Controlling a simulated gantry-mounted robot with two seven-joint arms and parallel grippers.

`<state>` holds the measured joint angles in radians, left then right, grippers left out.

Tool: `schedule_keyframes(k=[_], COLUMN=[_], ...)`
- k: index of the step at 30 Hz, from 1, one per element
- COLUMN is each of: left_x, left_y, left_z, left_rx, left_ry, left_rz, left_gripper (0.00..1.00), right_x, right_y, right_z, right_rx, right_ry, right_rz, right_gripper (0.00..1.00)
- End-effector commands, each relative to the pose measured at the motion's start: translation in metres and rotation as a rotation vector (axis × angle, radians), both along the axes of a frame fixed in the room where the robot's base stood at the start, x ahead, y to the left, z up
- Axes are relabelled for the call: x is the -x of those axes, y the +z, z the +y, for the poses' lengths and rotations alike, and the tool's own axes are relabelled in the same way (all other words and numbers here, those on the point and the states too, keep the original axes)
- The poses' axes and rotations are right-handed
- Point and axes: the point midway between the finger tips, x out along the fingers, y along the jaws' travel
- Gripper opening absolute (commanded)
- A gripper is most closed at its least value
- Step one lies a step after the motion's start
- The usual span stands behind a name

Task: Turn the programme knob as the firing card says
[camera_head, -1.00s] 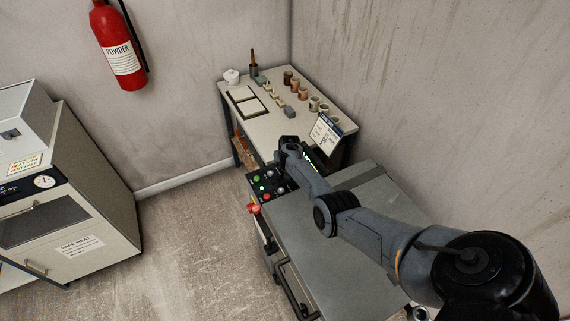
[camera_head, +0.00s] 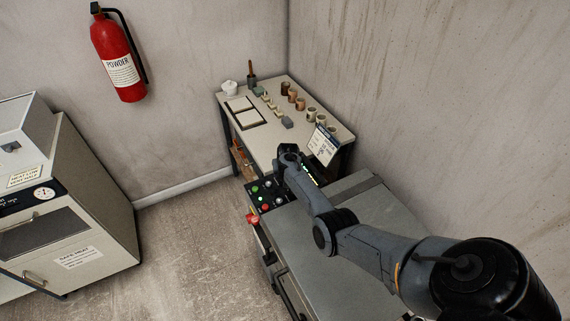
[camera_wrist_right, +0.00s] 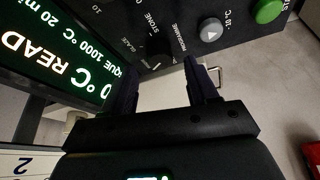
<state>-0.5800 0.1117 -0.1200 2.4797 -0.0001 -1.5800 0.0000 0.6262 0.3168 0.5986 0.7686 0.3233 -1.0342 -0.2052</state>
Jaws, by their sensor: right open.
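The programme knob (camera_wrist_right: 158,46) is a dark round knob on the black panel in the right wrist view, with "PROGRAMME", "STONE" and "GLAZE" lettered around it. My right gripper (camera_wrist_right: 157,72) is open, its two dark fingers pointing at the panel on either side of the knob's line. I cannot tell whether they touch it. The head view shows this gripper (camera_head: 289,158) over the far end of the control panel (camera_head: 275,203), hiding part of it. The firing card (camera_head: 323,147), white with a blue header, stands behind the panel; its text is too small to read. My left gripper is not in view.
A lit display (camera_wrist_right: 60,55) reading "READY" and "1000 °C 20 min" is beside the knob. A grey button (camera_wrist_right: 211,31) and a green button (camera_wrist_right: 268,10) are close by. A red knob (camera_head: 252,218) juts from the panel's front. Several pots stand on the table (camera_head: 225,100) behind.

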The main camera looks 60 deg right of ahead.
Motion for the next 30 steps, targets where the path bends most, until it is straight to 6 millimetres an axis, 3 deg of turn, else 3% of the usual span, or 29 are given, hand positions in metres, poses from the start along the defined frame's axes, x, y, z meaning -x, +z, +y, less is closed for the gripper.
schedule_keyframes(k=[6, 15, 30], left_x=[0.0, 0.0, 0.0], left_y=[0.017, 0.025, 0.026], left_z=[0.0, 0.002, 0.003], left_rx=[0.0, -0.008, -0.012], left_ry=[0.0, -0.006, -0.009], left_rz=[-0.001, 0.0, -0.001], left_gripper=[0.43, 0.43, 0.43], right_x=[0.009, 0.019, 0.021], right_y=[0.034, 0.065, 0.072], right_z=[0.009, 0.019, 0.021], right_rx=[0.003, 0.001, -0.001], right_ry=[0.0, 0.0, 0.0], right_rz=[-0.001, 0.001, 0.001], right_gripper=[0.58, 0.58, 0.58])
